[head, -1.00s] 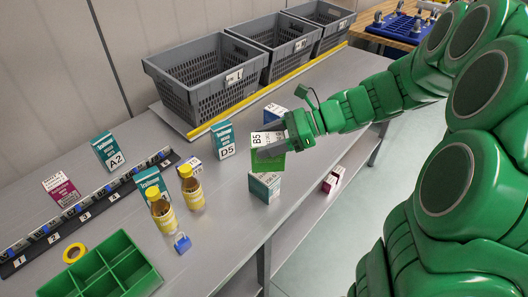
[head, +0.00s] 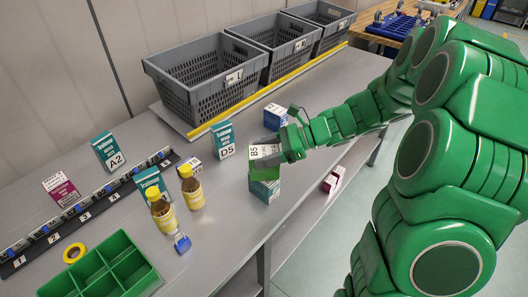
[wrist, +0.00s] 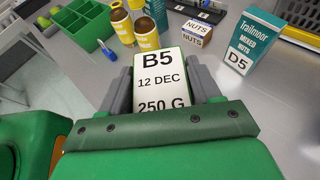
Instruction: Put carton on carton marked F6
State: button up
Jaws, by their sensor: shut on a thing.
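My gripper (head: 270,155) is shut on a carton marked B5 (head: 262,172), with a white label face up and green sides. In the wrist view the B5 carton (wrist: 160,75) sits between the two grey fingers, its label reading 12 DEC and 250 G. A teal and white carton (head: 264,192) stands directly below the held carton near the table's front edge. The held carton hides its top, so I cannot tell whether they touch. I cannot read an F6 mark on any carton.
Carton D5 (head: 223,140), a blue carton (head: 275,117) and a small nuts carton (head: 189,168) stand nearby. Two yellow-capped bottles (head: 192,190) stand to the left. Grey crates (head: 205,85) line the back. A green divided tray (head: 100,270) is at front left.

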jog(key=shift+f, duration=0.1)
jog(key=o, duration=1.2)
